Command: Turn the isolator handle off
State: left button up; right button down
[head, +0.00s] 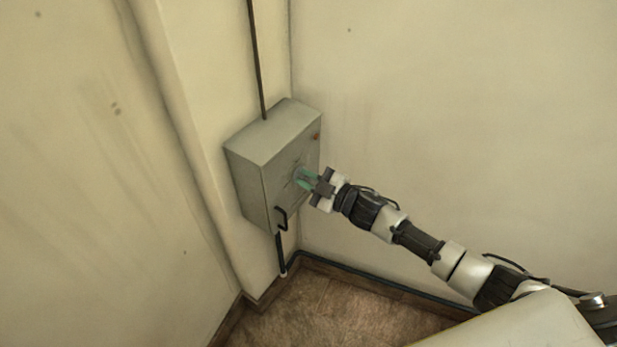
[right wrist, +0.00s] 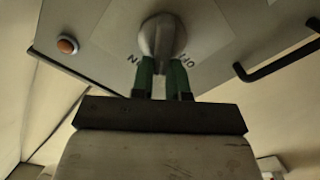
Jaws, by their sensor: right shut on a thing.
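The grey isolator box (head: 261,150) is fixed in the corner of the room, with its front face turned to the right. The isolator handle (right wrist: 162,36) is a rounded grey knob on that face. Upside-down lettering that looks like ON is left of it in the right wrist view, and OFF is right of it. My right gripper (head: 304,179) is at the box front, its green fingers shut on the handle; these fingers also show in the right wrist view (right wrist: 164,72). They hide part of the handle, so its exact setting is unclear. My left gripper is not in view.
An orange-red button or lamp (right wrist: 67,44) and a black bar handle (right wrist: 277,61) are on the same face. A dark conduit (head: 257,62) runs up from the box. A dark pipe (head: 372,284) runs low along the wall. The floor below is clear.

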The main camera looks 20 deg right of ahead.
jog(key=shift+s+a+f+n+b, duration=0.1)
jog(key=shift+f+n+b, duration=0.4)
jog(key=shift+n, duration=1.15)
jog(key=shift+s+a+f+n+b, duration=0.15)
jog(key=shift+n+b, duration=0.65)
jog(key=shift+n, duration=0.9)
jog(key=shift+s+a+f+n+b, duration=0.1)
jog(key=shift+f+n+b, duration=0.45)
jog(key=shift+n, duration=1.1)
jog(key=shift+r, duration=0.15)
jog(key=c, duration=1.1)
grip_release()
